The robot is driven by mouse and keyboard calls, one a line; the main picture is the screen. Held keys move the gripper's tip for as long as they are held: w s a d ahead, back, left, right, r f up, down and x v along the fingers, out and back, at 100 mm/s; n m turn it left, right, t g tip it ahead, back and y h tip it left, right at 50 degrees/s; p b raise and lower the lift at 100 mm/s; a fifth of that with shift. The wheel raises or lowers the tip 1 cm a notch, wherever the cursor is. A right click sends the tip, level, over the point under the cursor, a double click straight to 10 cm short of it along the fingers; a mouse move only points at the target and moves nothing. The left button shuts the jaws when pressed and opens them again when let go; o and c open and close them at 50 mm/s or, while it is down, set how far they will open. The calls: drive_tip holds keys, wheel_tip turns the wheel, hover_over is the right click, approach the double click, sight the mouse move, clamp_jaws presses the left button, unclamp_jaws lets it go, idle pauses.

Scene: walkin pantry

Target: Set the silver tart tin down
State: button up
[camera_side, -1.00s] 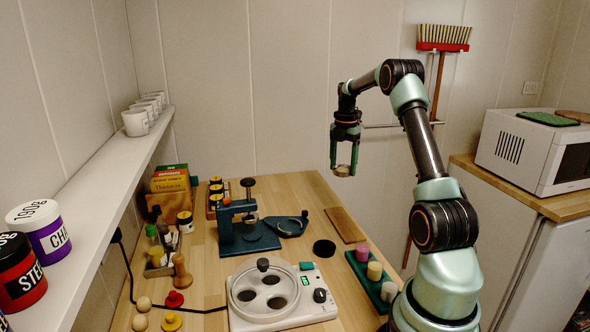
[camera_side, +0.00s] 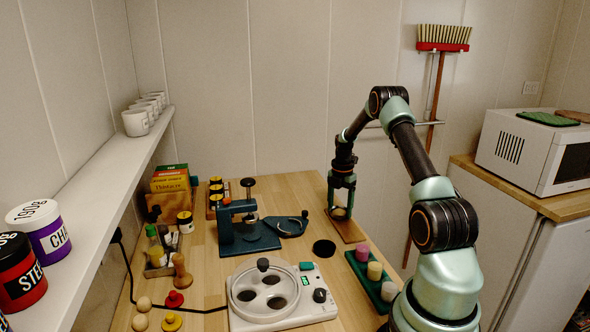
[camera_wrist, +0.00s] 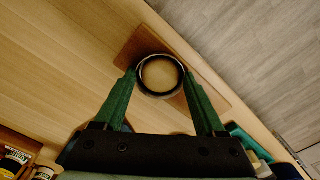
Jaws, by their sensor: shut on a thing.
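The silver tart tin (camera_wrist: 138,88) is a small round ring-like tin with a pale inside, between the two green fingers of my gripper (camera_wrist: 160,96) in the wrist view. My gripper (camera_side: 341,211) is shut on it and points down. In the side view the tin (camera_side: 340,213) shows small between the fingertips, low over the brown wooden board (camera_side: 350,232). The board also shows beneath the tin in the wrist view (camera_wrist: 208,89). I cannot tell whether the tin touches the board.
A green tray (camera_side: 359,268) with coloured cylinders stands in front. A teal press (camera_side: 255,236) and a white machine (camera_side: 312,301) stand further left. The table edge is close on the right.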

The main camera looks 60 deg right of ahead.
drive_tip(key=shift+f, duration=0.1)
drive_tip(key=o, duration=1.3)
